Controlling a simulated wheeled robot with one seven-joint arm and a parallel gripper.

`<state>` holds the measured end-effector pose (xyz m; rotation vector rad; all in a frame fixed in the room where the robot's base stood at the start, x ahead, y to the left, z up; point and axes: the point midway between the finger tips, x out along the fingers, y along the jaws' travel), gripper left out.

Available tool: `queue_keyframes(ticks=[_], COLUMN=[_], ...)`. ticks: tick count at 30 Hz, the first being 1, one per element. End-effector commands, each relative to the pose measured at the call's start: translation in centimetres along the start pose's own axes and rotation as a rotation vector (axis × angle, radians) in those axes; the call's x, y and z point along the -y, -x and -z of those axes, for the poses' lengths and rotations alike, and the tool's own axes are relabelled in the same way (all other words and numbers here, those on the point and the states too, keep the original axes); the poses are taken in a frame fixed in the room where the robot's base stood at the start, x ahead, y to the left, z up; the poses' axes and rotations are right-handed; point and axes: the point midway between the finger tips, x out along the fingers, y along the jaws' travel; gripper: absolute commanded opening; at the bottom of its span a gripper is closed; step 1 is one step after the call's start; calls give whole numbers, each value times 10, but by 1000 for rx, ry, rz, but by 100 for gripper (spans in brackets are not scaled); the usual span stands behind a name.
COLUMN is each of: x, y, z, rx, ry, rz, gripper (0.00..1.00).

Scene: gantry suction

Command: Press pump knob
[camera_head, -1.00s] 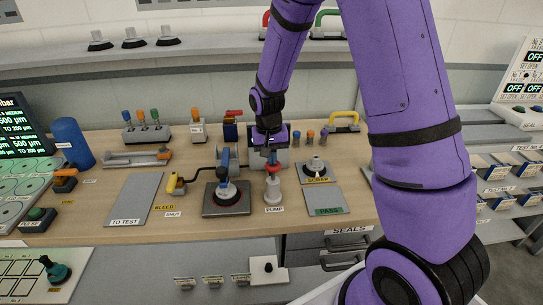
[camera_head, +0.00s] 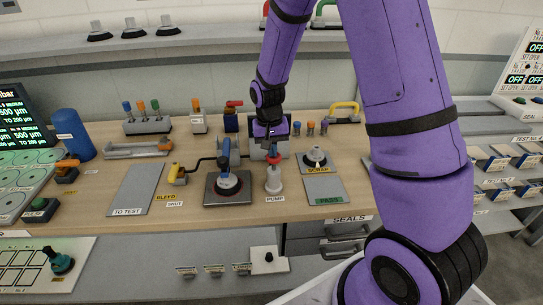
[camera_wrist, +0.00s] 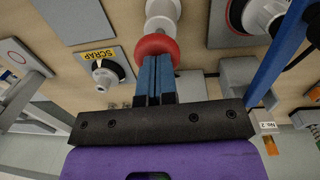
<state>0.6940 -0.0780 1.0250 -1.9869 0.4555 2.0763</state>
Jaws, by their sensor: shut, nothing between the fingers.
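The pump (camera_head: 273,183) is a white upright body with a red knob on top, behind the PUMP label (camera_head: 275,199) on the bench. In the wrist view the red knob (camera_wrist: 156,45) shows as a rounded ring with the white pump body (camera_wrist: 162,12) beyond it. My gripper (camera_head: 271,150) points down over the pump. Its blue fingers (camera_wrist: 154,62) are shut together and empty. The fingertips overlap the knob's near edge in the wrist view. I cannot tell whether they touch it. My fingers partly hide the knob in the head view.
A suction cup tool (camera_head: 228,184) on a dark plate stands just left of the pump. A suction cup (camera_head: 315,157) sits by the SCRAP label at right, above the PASS plate (camera_head: 325,190). The bench front strip is clear.

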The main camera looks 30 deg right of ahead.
Motion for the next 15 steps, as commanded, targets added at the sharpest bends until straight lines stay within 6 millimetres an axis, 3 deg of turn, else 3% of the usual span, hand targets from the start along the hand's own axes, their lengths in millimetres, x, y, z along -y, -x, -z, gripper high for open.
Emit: queue_keyframes(ticks=[9, 15], x=[-1, -1], y=[69, 100], z=[4, 4], rx=[-9, -7], ry=[0, 0], rz=[4, 3], gripper=[0, 0])
